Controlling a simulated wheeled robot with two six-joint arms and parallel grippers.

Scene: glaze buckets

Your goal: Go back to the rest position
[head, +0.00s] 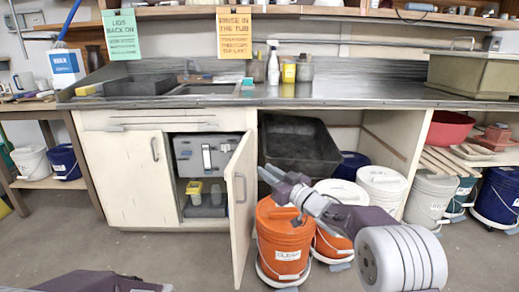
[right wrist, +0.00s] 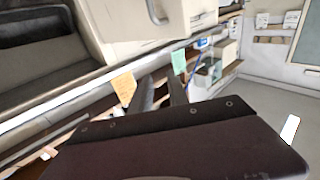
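My right gripper (head: 268,182) is in front of the low opening under the counter, above the orange bucket (head: 284,245) in the head view. Its two fingers stand apart with nothing between them. In the right wrist view the fingers of the right gripper (right wrist: 161,88) are also apart and empty. My right arm reaches in from the lower right. Only a dark part of my left arm shows at the bottom left edge of the head view; the left gripper is out of the picture.
The cabinet door (head: 241,203) stands open into the room, close left of the right gripper. A black tub (head: 300,150) is under the counter behind it. White-lidded buckets (head: 381,185) stand to the right. The floor (head: 150,255) at the front left is clear.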

